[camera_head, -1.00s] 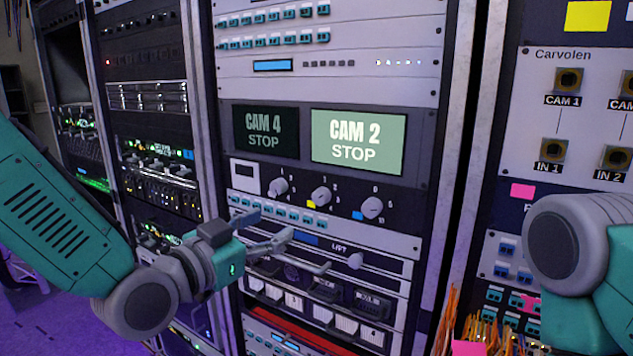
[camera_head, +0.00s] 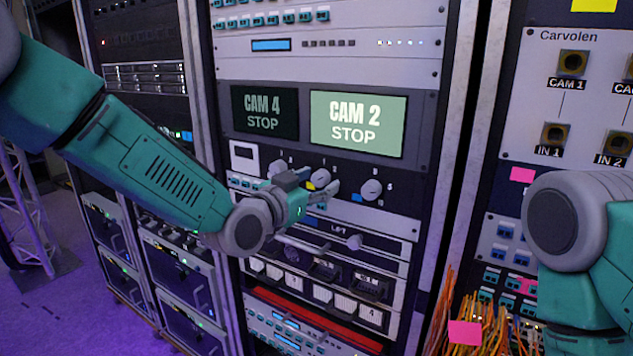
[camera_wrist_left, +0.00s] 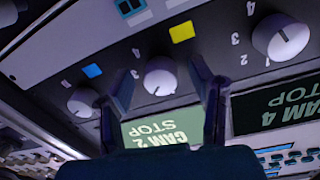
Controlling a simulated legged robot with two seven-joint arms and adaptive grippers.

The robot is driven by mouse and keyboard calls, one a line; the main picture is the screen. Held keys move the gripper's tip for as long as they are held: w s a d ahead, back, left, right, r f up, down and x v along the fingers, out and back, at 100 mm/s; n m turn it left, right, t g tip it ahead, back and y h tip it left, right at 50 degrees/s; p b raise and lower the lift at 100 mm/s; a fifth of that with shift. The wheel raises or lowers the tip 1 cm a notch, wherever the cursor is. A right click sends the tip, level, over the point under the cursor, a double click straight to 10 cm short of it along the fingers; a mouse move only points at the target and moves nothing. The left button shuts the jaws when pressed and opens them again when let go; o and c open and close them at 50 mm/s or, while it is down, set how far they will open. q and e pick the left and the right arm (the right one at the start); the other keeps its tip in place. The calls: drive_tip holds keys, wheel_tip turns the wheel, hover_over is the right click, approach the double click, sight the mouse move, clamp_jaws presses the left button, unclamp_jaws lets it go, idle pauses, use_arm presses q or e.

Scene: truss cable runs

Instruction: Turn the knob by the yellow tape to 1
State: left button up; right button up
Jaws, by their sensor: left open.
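The knob by the yellow tape is the middle, light grey one (camera_head: 320,177) in a row of three on a dark panel. The yellow tape (camera_head: 311,186) sits at its lower left. In the left wrist view, seen upside down, the knob (camera_wrist_left: 158,78) lies between my fingers, with the yellow tape (camera_wrist_left: 181,32) above right. My left gripper (camera_head: 322,187) is open, its fingertips on either side of the knob; contact cannot be told. Digits 3 and 4 show beside the knob, but its setting is unclear. My right gripper is out of view.
Another knob (camera_head: 371,190) with blue tape (camera_head: 357,197) is to the right; a third is partly hidden at left. Screens reading CAM 4 STOP (camera_head: 264,112) and CAM 2 STOP (camera_head: 357,124) are above. A panel marked LIFT (camera_head: 352,242) is below. Orange cables (camera_head: 470,300) hang lower right.

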use_arm(q)
clamp_jaws()
drive_tip(key=shift+n, duration=0.3)
drive_tip(key=n+b, duration=0.1)
drive_tip(key=n, duration=0.3)
drive_tip(key=shift+f, duration=0.1)
drive_tip(key=n+b, duration=0.1)
drive_tip(key=n, duration=0.4)
drive_tip(key=shift+t, duration=0.3)
drive_tip(key=shift+n, duration=0.5)
unclamp_jaws()
